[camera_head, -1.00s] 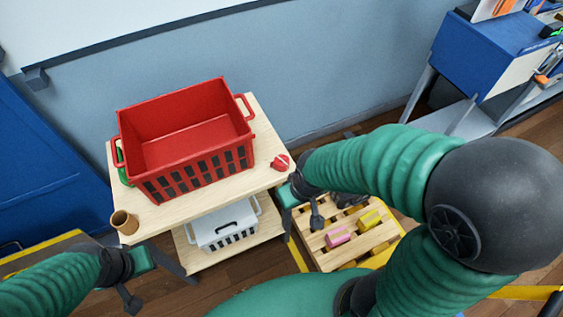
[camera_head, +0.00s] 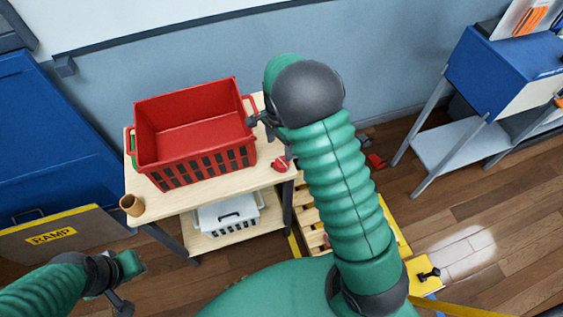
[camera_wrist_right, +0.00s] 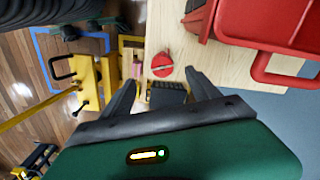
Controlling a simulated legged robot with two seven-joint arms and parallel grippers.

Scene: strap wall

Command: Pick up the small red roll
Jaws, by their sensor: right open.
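The small red roll (camera_head: 281,165) sits on the right end of the wooden table top, close to its edge. It also shows in the right wrist view (camera_wrist_right: 162,66), with a pale stripe across it, just ahead of the gap between my fingers. My right gripper (camera_head: 271,141) is open and empty, over the table's right end near the roll; in the wrist view its fingers (camera_wrist_right: 160,82) are spread apart. I cannot tell its exact height above the roll. My left gripper (camera_head: 134,287) looks open and empty, low at the left, away from the table.
A red basket (camera_head: 210,167) fills most of the table top (camera_head: 222,183), close beside my right gripper. A brown cup (camera_head: 131,205) stands at the front left corner. A white crate (camera_head: 228,215) sits on the lower shelf. A slatted pallet (camera_head: 307,215) stands right of the table, partly hidden by my arm.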

